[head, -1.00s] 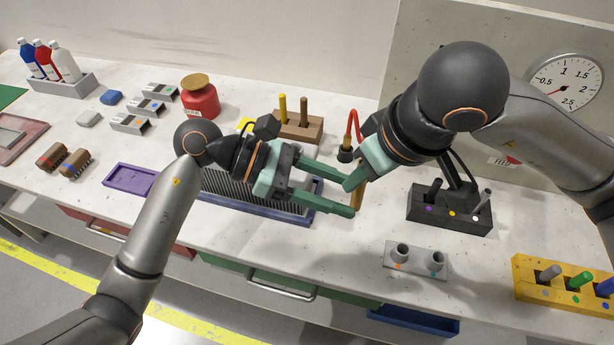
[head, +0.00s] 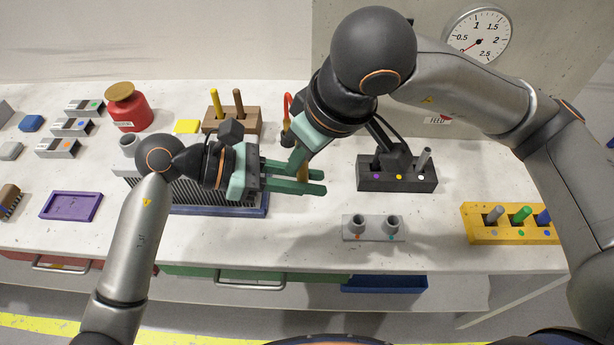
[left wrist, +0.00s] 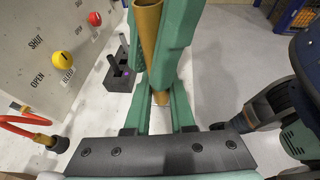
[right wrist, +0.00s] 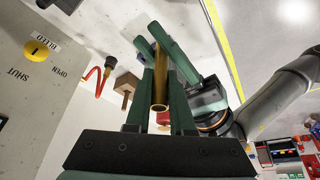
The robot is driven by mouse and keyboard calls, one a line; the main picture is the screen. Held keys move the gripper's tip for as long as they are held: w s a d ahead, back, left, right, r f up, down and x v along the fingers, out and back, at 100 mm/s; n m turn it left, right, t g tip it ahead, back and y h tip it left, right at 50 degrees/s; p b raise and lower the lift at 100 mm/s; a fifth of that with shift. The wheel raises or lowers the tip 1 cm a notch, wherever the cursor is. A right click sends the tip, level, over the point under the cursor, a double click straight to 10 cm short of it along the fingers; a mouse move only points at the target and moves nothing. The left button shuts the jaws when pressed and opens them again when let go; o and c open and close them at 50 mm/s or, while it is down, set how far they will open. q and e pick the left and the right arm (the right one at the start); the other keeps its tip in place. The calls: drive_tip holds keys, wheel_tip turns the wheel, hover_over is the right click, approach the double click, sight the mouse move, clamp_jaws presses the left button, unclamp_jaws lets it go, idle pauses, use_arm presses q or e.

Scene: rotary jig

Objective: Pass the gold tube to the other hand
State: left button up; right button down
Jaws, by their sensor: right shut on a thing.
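The gold tube (head: 303,171) stands roughly upright above the bench, and also shows in the left wrist view (left wrist: 148,25) and the right wrist view (right wrist: 159,92). My right gripper (head: 298,158) is shut on it from above right. My left gripper (head: 319,181) reaches in from the left, its green fingers apart on either side of the tube's lower part. A gap seems to show beside the tube, though contact is hard to judge. The fingers hide parts of the tube in the head view.
Below the hands lie a ribbed rack with a blue edge (head: 262,211) and a grey two-socket block (head: 373,237). A black holder (head: 425,185) stands to the right, a yellow block (head: 480,230) farther right. A wooden block with pegs (head: 250,120) and red coiled hose (head: 287,103) are behind.

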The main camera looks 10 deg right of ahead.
use_arm(q)
clamp_jaws()
use_arm(e)
drive_tip(key=c, duration=0.7)
unclamp_jaws()
